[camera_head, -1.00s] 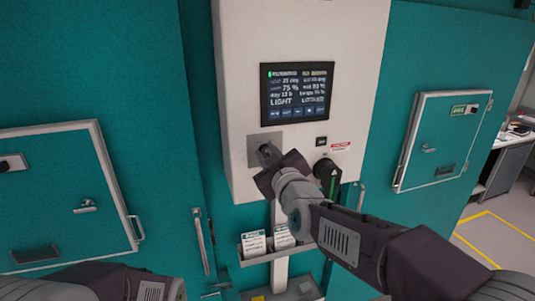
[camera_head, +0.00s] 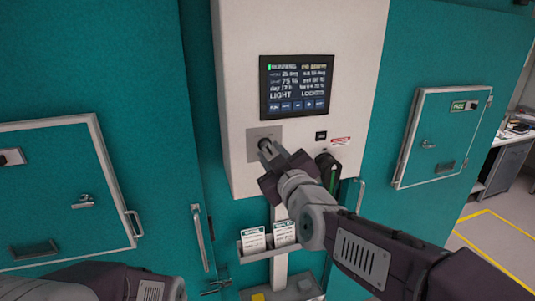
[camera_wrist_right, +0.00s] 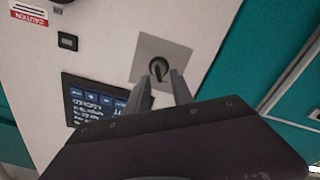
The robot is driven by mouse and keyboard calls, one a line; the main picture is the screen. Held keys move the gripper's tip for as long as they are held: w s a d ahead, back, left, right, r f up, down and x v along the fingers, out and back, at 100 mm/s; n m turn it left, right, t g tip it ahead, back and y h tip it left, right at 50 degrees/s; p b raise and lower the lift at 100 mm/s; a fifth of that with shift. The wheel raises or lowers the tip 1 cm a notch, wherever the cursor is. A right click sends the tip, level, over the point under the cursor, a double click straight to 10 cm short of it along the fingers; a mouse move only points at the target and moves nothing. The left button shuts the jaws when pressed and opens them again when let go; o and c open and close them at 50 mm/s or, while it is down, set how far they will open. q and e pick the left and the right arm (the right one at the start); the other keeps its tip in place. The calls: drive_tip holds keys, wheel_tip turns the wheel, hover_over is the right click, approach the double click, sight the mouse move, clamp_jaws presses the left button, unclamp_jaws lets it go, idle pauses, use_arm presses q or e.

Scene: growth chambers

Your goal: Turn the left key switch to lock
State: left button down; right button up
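The left key switch (camera_wrist_right: 158,67) is a black round switch on a square grey plate (camera_wrist_right: 143,47) in the right wrist view. The plate also shows in the head view (camera_head: 254,140), on the white control box, with the switch mostly hidden by my gripper. My right gripper (camera_wrist_right: 160,78) is open, with a gap between its fingertips. The tips are just in front of the switch, one to each side; I cannot tell whether they touch it. The screen (camera_head: 297,86) reads LIGHT and LOCKED. My left arm shows at the lower left, but its gripper is out of view.
A black handle with a green mark (camera_head: 328,170) sits right of my gripper, partly hidden. A small black switch (camera_head: 321,135) and a caution label (camera_head: 340,141) are nearby. Below hangs a card holder (camera_head: 268,250). Teal doors with hatches (camera_head: 440,138) flank the box.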

drive_tip(key=v, duration=0.6)
drive_tip(key=shift+s, duration=0.2)
drive_tip(key=shift+w, duration=0.15)
